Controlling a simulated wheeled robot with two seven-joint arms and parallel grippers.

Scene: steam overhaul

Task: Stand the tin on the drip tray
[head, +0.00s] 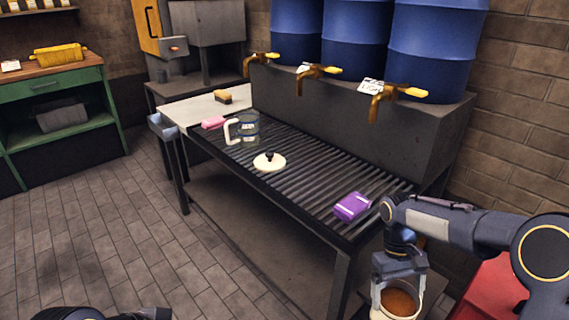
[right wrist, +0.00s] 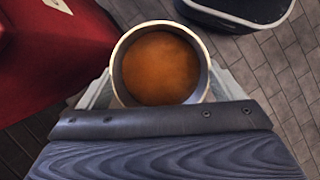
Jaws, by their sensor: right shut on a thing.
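The tin (head: 379,300) is a round, cream-rimmed vessel with an orange-brown inside. My right gripper (head: 400,285) is shut on it and holds it upright at the bottom right, off the near right end of the bench. In the right wrist view the tin's open mouth (right wrist: 160,68) faces the camera, with a finger partly visible on either side. The drip tray (head: 308,183) is the long dark slatted top under the brass taps. The tin is apart from it. My left gripper does not show; only a dark arm part is at the bottom left edge.
Brass taps (head: 318,72) overhang the back. A red thing (head: 492,290) stands at the right. Bare slats lie between lid and pack.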

